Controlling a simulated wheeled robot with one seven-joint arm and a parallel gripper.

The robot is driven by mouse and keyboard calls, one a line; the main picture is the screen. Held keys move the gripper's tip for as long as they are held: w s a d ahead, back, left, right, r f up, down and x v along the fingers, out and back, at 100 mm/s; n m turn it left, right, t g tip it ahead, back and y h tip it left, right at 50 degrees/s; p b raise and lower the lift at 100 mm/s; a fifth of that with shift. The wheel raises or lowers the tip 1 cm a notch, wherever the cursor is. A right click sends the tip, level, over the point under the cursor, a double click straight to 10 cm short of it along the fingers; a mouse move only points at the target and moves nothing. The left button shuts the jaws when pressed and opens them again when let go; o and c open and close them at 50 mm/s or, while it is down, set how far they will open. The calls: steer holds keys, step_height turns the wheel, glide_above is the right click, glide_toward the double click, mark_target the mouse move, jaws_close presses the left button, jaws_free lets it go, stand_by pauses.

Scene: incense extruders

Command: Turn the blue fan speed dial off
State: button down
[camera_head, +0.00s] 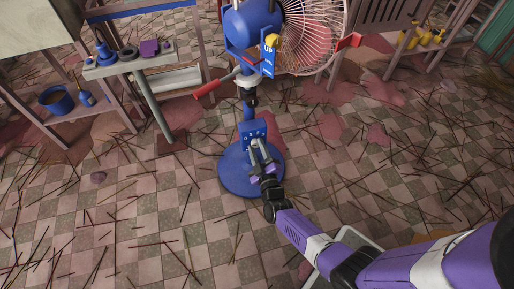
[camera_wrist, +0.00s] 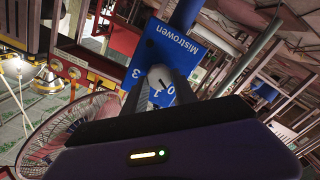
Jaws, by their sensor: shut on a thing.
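The blue fan (camera_head: 250,22) stands on a round blue base (camera_head: 236,178). Its blue control box (camera_head: 250,129) sits low on the post, and in the wrist view its panel (camera_wrist: 172,50) reads "Mistrowen" with the numbers 3, 1 and 0 visible. The pale speed dial (camera_wrist: 158,74) shows between my fingertips in the wrist view. My gripper (camera_head: 257,146) is at the front of the box, with its fingers (camera_wrist: 160,88) shut on the dial. The fingers cover part of the dial and its markings, so I cannot tell its exact setting.
A red-handled lever (camera_head: 208,88) sticks out left of the fan post. A workbench (camera_head: 120,66) with several small items is at the upper left, and a shelf with yellow bottles (camera_head: 424,37) at the upper right. Thin sticks litter the tiled floor (camera_head: 130,220).

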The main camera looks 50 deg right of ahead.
steer(key=c, duration=1)
jaws_free()
steer(key=shift+s+a, duration=0.1)
steer(key=p+v, duration=0.2)
steer(key=v, duration=0.5)
steer(key=shift+s+a, duration=0.2)
steer(key=shift+s, duration=0.05)
